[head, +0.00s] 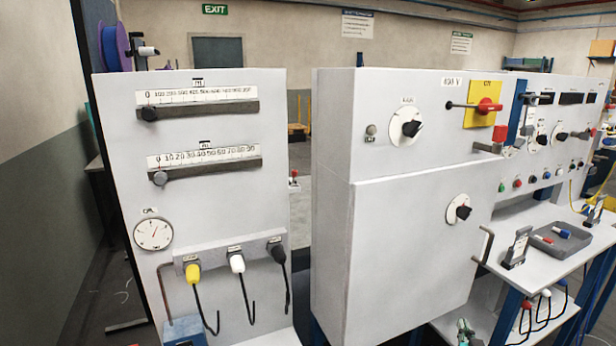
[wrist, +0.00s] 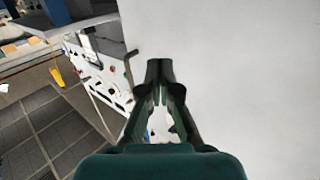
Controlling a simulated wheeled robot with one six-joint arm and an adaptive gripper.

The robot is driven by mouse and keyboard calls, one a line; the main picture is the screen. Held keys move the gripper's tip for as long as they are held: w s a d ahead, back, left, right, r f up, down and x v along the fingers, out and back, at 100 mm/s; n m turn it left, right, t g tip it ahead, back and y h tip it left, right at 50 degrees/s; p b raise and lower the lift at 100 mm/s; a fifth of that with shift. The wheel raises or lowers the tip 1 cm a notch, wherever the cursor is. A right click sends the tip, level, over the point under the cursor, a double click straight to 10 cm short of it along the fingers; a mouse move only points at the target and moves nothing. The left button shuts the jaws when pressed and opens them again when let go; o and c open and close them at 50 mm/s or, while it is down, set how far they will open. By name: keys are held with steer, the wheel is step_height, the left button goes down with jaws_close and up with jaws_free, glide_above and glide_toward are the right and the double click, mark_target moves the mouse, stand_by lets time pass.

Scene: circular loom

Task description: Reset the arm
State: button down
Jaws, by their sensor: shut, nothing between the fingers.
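My gripper (wrist: 160,68) is dark green and shows in the wrist view with its fingertips drawn together and nothing held. It is in front of or over a large plain white surface (wrist: 250,70), which looks like a cabinet face. I cannot tell the gap between them. A dark curved handle (wrist: 130,66) shows just left of the fingertips. In the head view a small green part (head: 465,333) shows at the bottom edge beside the white cabinet (head: 400,260); I cannot tell whether it is my gripper. The rest of the arm is not clearly seen.
The cabinet has a door handle (head: 485,246), a black knob (head: 463,212) and a red switch (head: 487,106). Left stands a panel (head: 225,220) with sliders and hanging plugs. Right is a bench with a grey tray (head: 545,243). Open floor (wrist: 45,135) shows at left in the wrist view.

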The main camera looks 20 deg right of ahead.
steer(key=s+a+f+n+y, duration=0.1)
steer(key=s+a+f, duration=0.2)
steer(key=s+a, duration=0.5)
steer(key=s+a+f+n+t+y, duration=0.1)
steer(key=s+a+f+y, duration=0.2)
steer(key=a, duration=0.9)
steer(key=s+a+f+n, duration=0.1)
steer(key=s+a+f, duration=0.2)
steer(key=s+a, duration=0.55)
steer(key=s+a+r+n+y, duration=0.2)
steer(key=s+a+r, duration=0.3)
steer(key=s, duration=0.5)
steer(key=s+a+r+n+y, duration=0.2)
steer(key=s+a+r, duration=0.4)
steer(key=s+a, duration=0.3)
steer(key=shift+s+r+y, duration=0.15)
steer(key=shift+s+y, duration=0.4)
steer(key=shift+y, duration=0.35)
steer(key=shift+a, duration=0.1)
